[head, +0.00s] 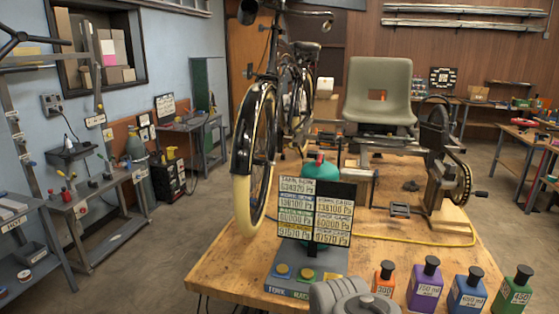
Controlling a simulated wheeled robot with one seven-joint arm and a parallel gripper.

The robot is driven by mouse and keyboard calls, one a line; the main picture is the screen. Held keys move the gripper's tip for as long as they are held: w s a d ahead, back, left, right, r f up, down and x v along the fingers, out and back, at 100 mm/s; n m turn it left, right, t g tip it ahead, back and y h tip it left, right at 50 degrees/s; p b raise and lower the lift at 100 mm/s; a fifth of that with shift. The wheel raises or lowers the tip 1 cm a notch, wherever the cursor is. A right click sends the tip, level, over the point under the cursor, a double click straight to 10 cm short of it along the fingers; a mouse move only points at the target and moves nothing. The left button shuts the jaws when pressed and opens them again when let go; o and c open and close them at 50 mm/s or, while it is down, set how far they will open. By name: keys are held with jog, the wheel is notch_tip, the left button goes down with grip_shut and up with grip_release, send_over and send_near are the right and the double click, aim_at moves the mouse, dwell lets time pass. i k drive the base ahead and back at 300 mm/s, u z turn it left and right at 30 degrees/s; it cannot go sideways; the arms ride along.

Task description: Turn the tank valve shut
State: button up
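A teal-green rounded tank top (314,170) shows behind the display panel on the wooden workbench (225,275). A small red part (320,156) sits on top of it and may be the tank valve; it is too small to tell how far it is turned. The display panel (316,211) shows several pressure readouts in Pa and hides most of the tank. A grey rounded piece of my arm shows at the bottom edge, in front of the panel. My gripper's fingers are not in view.
A box with yellow buttons (283,269) stands under the panel. Orange, purple (425,287), blue and green bottles line the bench's front right. A trike frame with a grey seat (378,90) and a bicycle wheel (252,160) stand behind. A yellow hose (420,241) crosses the bench.

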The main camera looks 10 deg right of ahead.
aim_at(320, 155)
jog(key=u, duration=0.55)
jog(key=i, duration=1.15)
jog(key=z, duration=0.3)
